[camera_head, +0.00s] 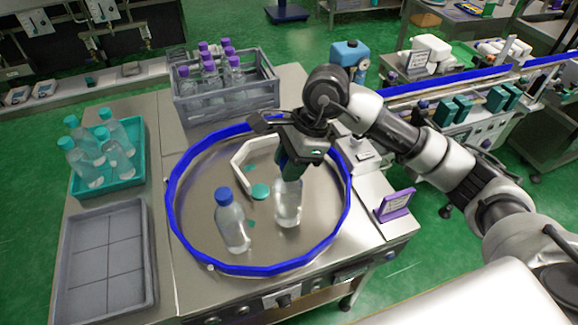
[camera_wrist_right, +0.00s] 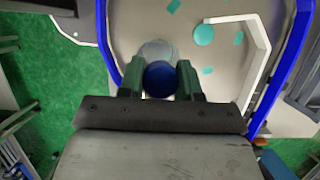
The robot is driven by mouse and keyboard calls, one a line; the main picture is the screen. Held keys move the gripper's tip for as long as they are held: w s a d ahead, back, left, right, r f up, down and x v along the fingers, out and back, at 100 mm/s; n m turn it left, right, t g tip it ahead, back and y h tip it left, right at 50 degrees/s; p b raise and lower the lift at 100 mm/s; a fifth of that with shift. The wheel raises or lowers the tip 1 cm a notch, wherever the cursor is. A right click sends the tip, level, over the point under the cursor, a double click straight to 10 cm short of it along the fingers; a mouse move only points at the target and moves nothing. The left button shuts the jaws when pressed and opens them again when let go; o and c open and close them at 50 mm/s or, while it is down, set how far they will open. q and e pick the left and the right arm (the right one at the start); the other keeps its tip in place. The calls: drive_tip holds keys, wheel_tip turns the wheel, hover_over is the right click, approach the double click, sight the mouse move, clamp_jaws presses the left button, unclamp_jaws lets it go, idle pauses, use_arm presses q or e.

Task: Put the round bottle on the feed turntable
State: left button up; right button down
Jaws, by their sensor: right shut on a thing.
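The feed turntable (camera_head: 193,210) is a round steel plate with a blue rim, in the middle of the head view. My right gripper (camera_head: 289,172) is over its right half, pointing down, shut on a clear round bottle (camera_head: 288,206). In the right wrist view the bottle's blue cap (camera_wrist_right: 160,79) sits between the two dark green fingers (camera_wrist_right: 160,82). The bottle is upright, inside the blue rim; I cannot tell whether its base touches the plate. Another clear blue-capped bottle (camera_head: 231,222) stands on the plate to its left. My left gripper is not in view.
A white angled guide (camera_head: 241,153) and a teal disc (camera_head: 260,191) are on the turntable. A grey crate (camera_head: 229,104) of purple-capped bottles stands behind. A teal tray (camera_head: 84,192) of teal-capped bottles is at left, above an empty grey tray (camera_head: 102,262). A purple sign (camera_head: 396,206) stands right.

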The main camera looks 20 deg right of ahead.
wheel_tip(320, 180, down, 2)
drive_tip(key=shift+p, duration=0.3)
drive_tip(key=shift+f, duration=0.25)
drive_tip(key=shift+f, duration=0.1)
drive_tip(key=c, duration=0.8)
unclamp_jaws()
